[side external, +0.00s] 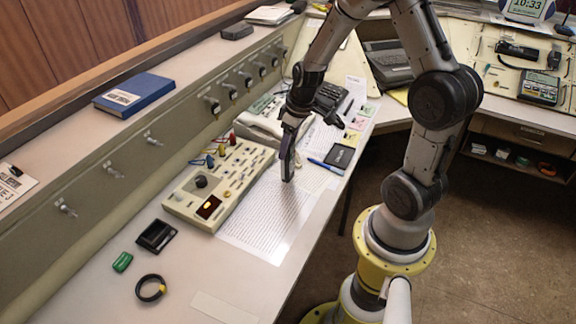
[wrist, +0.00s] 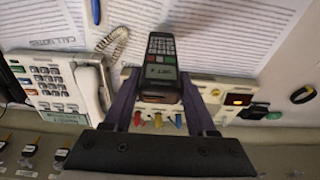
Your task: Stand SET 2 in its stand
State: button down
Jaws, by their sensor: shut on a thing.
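A dark handset with a keypad and a small label (wrist: 162,58) is between the two fingers of my gripper (wrist: 160,88), which is shut on it. The label is too small to read surely. In the side external view my gripper (side external: 290,128) holds the handset (side external: 287,167) upright over the printed sheets, close to the right of the beige control panel. Whether its lower end touches the paper I cannot tell. A small black open holder (side external: 155,235), perhaps the stand, lies on the desk left of the panel; its inside is hard to make out.
The beige panel (side external: 221,185) has colored levers and a red display. A corded telephone (side external: 258,126) stands behind it. A green block (side external: 122,262) and a black ring (side external: 151,288) lie at the front left. A blue book (side external: 134,94) is on the ledge.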

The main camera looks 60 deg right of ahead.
jog(key=shift+w+v, duration=0.25)
jog(key=shift+v, duration=0.75)
jog(key=shift+w+v, duration=0.2)
jog(key=shift+v, duration=0.85)
jog(key=shift+r, duration=0.1)
